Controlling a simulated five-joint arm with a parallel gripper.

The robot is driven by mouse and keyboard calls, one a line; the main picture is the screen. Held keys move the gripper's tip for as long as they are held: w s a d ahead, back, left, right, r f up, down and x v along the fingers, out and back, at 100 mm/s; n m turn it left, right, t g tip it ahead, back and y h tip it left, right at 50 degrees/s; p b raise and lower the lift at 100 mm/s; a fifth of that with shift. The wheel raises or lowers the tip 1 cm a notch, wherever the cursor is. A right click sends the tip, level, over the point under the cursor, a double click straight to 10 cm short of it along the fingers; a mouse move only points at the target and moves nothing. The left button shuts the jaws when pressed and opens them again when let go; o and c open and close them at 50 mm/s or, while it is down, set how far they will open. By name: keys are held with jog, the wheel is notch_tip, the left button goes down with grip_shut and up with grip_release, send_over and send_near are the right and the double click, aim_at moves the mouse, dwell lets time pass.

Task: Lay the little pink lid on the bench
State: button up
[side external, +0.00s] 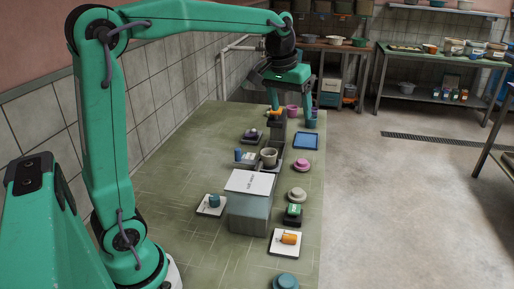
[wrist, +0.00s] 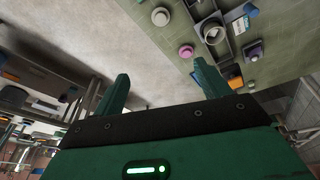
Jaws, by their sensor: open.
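The little pink lid (side external: 302,165) is a small round disc with a raised middle. It lies on the green bench (side external: 165,165) near its right edge, right of a grey cup in a square holder. It also shows in the wrist view (wrist: 186,51), apart from my fingers. My gripper (side external: 294,108) is open over the far end of the bench, beyond the lid. Its two fingers are spread in the wrist view (wrist: 161,72), with nothing seen held. A pink cup (side external: 293,111) appears between or behind the fingers in the side view.
A large grey box with a white top (side external: 249,205) stands mid-bench. A beige lid (side external: 297,194), a blue tray (side external: 306,141), the grey cup (side external: 269,157) and an orange item on a white plate (side external: 289,239) are nearby. The left part of the bench is clear.

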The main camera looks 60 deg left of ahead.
jog(key=s+d+f+m+t, duration=0.1)
jog(key=s+d+f+m, duration=0.1)
jog(key=s, duration=0.9)
jog(key=s+d+f+m+t, duration=0.1)
jog(key=s+d+f, duration=0.3)
jog(key=s, duration=0.6)
jog(key=shift+s+f+m, duration=0.2)
jog(key=shift+s+m, duration=0.15)
jog(key=shift+m, duration=0.15)
